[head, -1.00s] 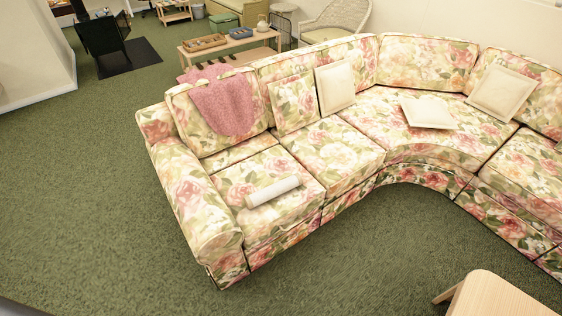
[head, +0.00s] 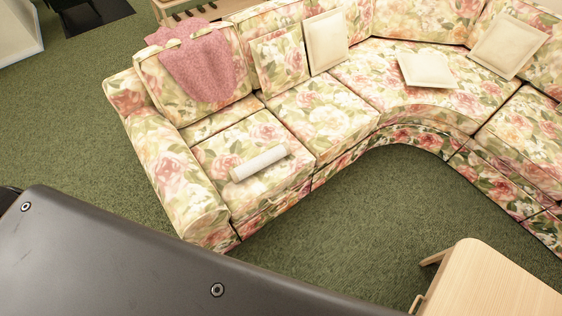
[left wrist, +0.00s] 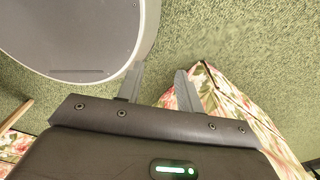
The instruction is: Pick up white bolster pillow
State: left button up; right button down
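The white bolster pillow (head: 260,162) lies on the left seat cushion of the floral sofa (head: 325,118) in the head view, near the cushion's front edge and slightly slanted. Nothing covers it. My left gripper (left wrist: 159,70) shows in the left wrist view with its two fingers apart and nothing between them. Carpet is behind the fingers, with floral sofa fabric beside the right finger. The bolster is not visible in that view. My right gripper is in neither current view.
A pink throw (head: 205,65) hangs over the sofa back. Cream pillows (head: 326,42), (head: 427,69) and (head: 507,44) are farther right. A light wooden table (head: 490,285) stands at the lower right. Green carpet (head: 370,215) is clear between it and the sofa.

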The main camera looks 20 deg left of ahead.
aim_at(237, 174)
jog(key=z, duration=0.95)
jog(key=i, duration=2.65)
jog(key=u, duration=3.5)
